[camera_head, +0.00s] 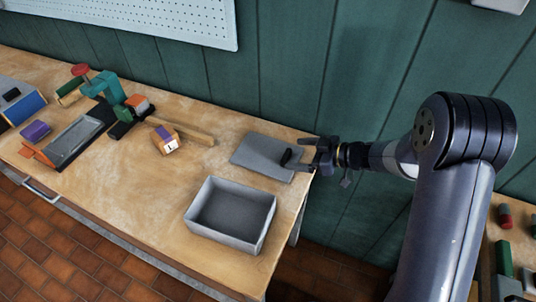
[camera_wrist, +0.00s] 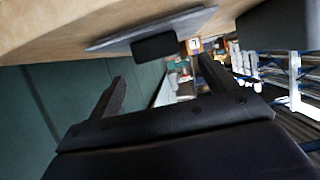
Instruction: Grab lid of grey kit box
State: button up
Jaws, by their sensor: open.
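The grey lid (camera_head: 262,156) lies flat on the wooden bench near its right end, behind the box. It has a black handle (camera_head: 287,156) on top, towards its right side. The grey kit box (camera_head: 230,212) stands open and looks empty, in front of the lid. My gripper (camera_head: 312,155) is at the lid's right edge, close to the handle. In the wrist view my gripper (camera_wrist: 160,85) is open, with nothing between its fingers. The lid (camera_wrist: 125,38) and its handle (camera_wrist: 155,46) show just beyond the fingertips. I cannot tell whether a finger touches the lid.
The wooden bench (camera_head: 110,190) ends just right of the lid and box. A teal vise-like tool (camera_head: 108,88) and coloured blocks stand farther left. A green wall is behind.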

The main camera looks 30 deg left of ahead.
aim_at(289, 155)
jog(key=shift+f+p+x, duration=0.25)
jog(key=shift+x, duration=1.1)
jog(key=shift+f+p+x, duration=0.2)
jog(key=shift+f+x, duration=0.05)
jog(key=shift+x, duration=1.15)
jog(key=shift+d, duration=0.2)
jog(key=shift+c, duration=0.2)
jog(key=c, duration=1)
